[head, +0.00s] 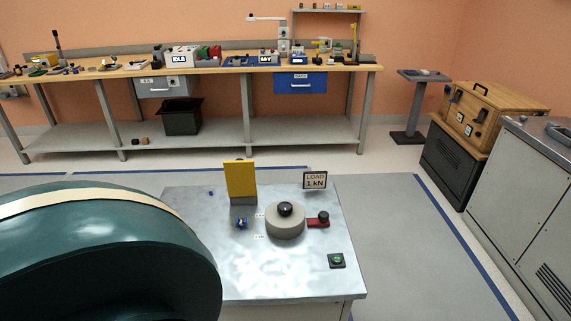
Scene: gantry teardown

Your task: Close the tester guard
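The tester stands in front of me as a metal-topped cabinet (292,275). A yellow panel (240,181), which looks like the guard, stands upright at the back left of its top. A grey round block (285,222) with a black knob (285,209) sits in front and to the right of the panel, uncovered. A small blue and metal part (240,223) lies left of the block. A red piece with a black knob (319,221) is at its right. A green button (337,260) is near the front right. Neither gripper shows.
A long workbench (225,67) with tools runs along the wall. A wooden box (490,115) and a grey cabinet (525,190) stand at right. The floor between is clear. My dark green arm part covers the lower left.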

